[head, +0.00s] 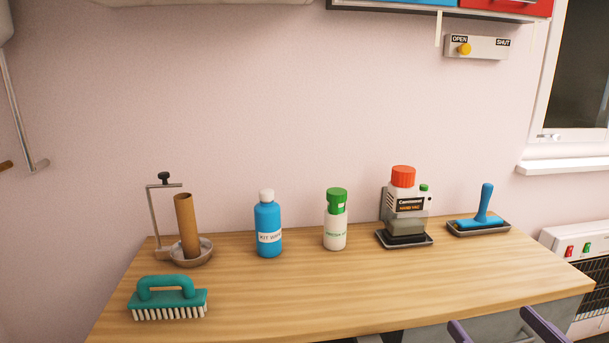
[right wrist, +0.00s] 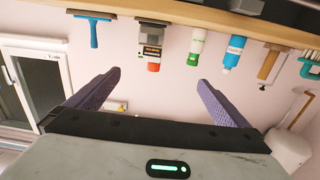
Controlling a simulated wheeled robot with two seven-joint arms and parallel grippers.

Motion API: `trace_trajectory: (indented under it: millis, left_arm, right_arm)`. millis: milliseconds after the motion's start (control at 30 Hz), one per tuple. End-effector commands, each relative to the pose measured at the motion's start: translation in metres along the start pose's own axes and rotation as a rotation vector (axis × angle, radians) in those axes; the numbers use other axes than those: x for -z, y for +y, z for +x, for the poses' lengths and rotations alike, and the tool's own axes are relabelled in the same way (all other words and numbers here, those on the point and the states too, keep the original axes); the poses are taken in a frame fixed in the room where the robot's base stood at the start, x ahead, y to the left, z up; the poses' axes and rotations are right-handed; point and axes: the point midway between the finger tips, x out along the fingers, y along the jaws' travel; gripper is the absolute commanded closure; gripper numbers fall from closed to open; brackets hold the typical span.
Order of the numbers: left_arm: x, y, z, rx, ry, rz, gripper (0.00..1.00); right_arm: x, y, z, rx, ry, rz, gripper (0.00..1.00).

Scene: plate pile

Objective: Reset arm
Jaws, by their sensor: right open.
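My right gripper (head: 489,316) shows at the bottom right of the head view, its two purple fingers spread apart in front of the wooden counter's front edge. In the right wrist view my right gripper (right wrist: 158,78) is open, with nothing between its fingers. The counter and its objects appear upside down along the top of that view, beyond the fingertips. The gripper touches nothing that I can see. My left gripper is in neither view.
A heater (head: 580,245) stands right.

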Motion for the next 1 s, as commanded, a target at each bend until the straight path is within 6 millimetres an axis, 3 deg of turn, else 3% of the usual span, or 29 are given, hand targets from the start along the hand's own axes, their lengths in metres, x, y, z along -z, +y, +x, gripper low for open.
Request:
trace_trajectory:
  millis: [33,167,467,567,700,800,900,1000]
  left_arm:
    - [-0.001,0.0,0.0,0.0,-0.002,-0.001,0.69]
    - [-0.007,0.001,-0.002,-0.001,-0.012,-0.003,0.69]
    - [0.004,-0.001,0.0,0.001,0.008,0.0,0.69]
    - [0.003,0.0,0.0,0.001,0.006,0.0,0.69]
    - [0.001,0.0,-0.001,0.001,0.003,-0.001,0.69]
    - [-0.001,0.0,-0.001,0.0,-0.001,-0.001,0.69]
    - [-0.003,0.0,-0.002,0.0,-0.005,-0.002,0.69]
    - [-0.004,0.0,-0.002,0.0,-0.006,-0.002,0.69]
  right_arm:
    - [-0.019,-0.003,-0.001,-0.002,-0.037,0.009,0.0]
    - [-0.054,-0.009,-0.005,-0.007,-0.11,0.018,0.0]
    - [-0.152,-0.037,-0.028,-0.005,-0.311,0.04,0.0]
    - [-0.197,-0.055,-0.046,0.003,-0.407,0.048,0.0]
    - [-0.271,-0.094,-0.087,0.03,-0.578,0.053,0.0]
    - [-0.311,-0.123,-0.118,0.054,-0.681,0.053,0.0]
    - [-0.336,-0.143,-0.142,0.074,-0.748,0.049,0.0]
    - [-0.344,-0.151,-0.15,0.082,-0.771,0.047,0.0]
